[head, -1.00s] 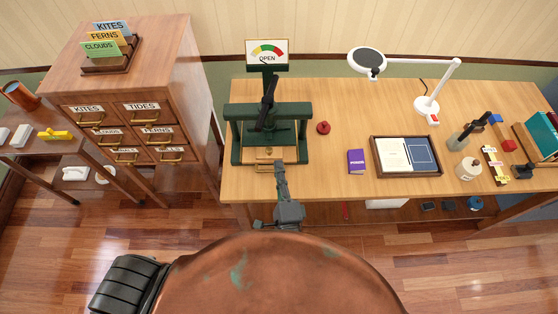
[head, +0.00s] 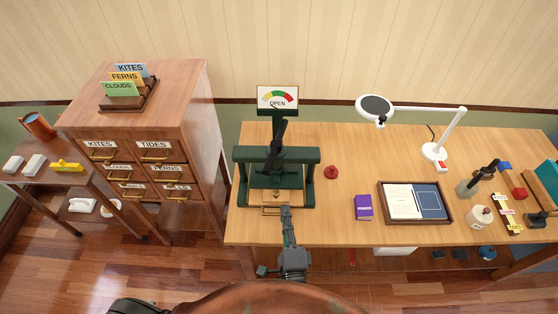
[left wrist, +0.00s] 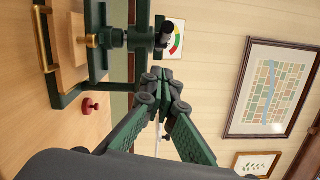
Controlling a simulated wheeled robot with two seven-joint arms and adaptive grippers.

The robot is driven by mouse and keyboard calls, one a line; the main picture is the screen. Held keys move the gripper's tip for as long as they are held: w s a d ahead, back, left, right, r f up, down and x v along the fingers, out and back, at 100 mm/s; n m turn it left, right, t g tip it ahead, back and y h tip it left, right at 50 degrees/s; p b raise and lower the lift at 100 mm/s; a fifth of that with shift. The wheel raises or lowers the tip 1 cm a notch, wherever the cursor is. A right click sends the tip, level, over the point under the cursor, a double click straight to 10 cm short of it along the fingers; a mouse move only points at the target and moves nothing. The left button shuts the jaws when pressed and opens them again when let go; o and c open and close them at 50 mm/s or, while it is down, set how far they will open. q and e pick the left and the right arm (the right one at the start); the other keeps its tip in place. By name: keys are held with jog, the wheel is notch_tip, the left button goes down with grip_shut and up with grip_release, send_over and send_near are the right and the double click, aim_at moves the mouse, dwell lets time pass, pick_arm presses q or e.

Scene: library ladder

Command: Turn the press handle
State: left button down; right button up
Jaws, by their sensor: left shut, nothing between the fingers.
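The dark green press (head: 310,170) stands at the left end of the desk. Its dark handle (head: 275,145) stands tilted above the top beam. Above it a dial sign (head: 278,98) reads OPEN, with green, yellow and red bands. My left gripper (head: 286,211) is shut and empty just in front of the press, near its brass-trimmed front edge. In the left wrist view the closed fingertips (left wrist: 164,76) show in front of the press, with the handle's dark end (left wrist: 164,38) beyond them. I cannot tell whether they touch anything.
A red knob-like object (head: 331,172) sits right of the press, with a purple box (head: 364,207) and a framed tray (head: 446,215) further right. A white lamp (head: 434,151) stands behind. A wooden drawer cabinet (head: 190,110) stands left of the desk. Bare desk lies around the red object.

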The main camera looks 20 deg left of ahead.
aim_at(269, 163)
pick_arm(q)
jog(key=c, duration=2.7)
grip_release()
